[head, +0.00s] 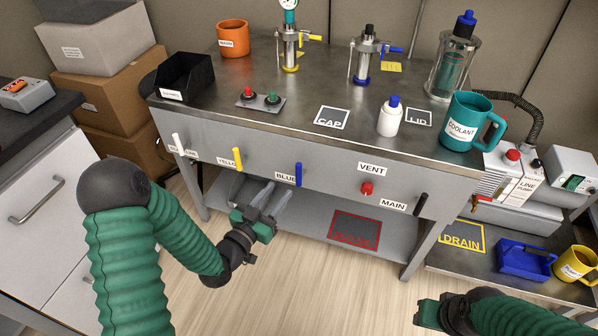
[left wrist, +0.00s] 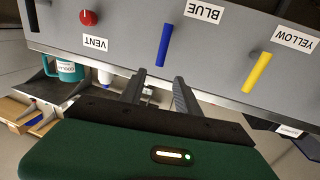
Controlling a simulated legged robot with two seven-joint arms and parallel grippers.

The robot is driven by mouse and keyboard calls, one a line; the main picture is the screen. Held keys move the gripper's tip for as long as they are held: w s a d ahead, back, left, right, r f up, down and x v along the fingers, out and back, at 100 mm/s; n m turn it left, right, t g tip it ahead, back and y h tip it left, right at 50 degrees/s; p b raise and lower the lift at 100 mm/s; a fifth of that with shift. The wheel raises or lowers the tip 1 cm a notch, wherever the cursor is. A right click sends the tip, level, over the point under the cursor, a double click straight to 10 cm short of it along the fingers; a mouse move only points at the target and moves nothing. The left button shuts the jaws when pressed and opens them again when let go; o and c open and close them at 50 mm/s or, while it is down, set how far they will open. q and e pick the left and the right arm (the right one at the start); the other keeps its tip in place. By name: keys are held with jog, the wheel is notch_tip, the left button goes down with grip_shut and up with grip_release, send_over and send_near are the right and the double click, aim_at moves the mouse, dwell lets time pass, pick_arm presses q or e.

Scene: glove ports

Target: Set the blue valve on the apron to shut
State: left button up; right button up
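The blue valve handle (head: 298,174) points straight down on the grey apron (head: 330,182), right of its BLUE label (head: 285,177). In the left wrist view the blue handle (left wrist: 164,45) stands just beyond my fingertips, slightly tilted in the picture. My left gripper (head: 262,193) is in front of the apron between the yellow and blue handles; in the wrist view its fingers (left wrist: 160,76) are apart with nothing between them, and they do not appear to touch the handle. My right gripper (head: 428,314) is at the lower right, away from the apron; its fingers are not clear.
The yellow handle (head: 237,159) is left of the blue one and a white handle (head: 178,143) further left. The red VENT knob (head: 367,188) and black MAIN handle (head: 420,204) are to the right. A lower shelf (head: 310,222) lies beneath the apron.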

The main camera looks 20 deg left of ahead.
aim_at(297, 169)
pick_arm(q)
jog(key=b+x, duration=0.3)
jog(key=x, duration=0.9)
jog(key=shift+w+f, duration=0.1)
grip_shut()
dwell(0.8)
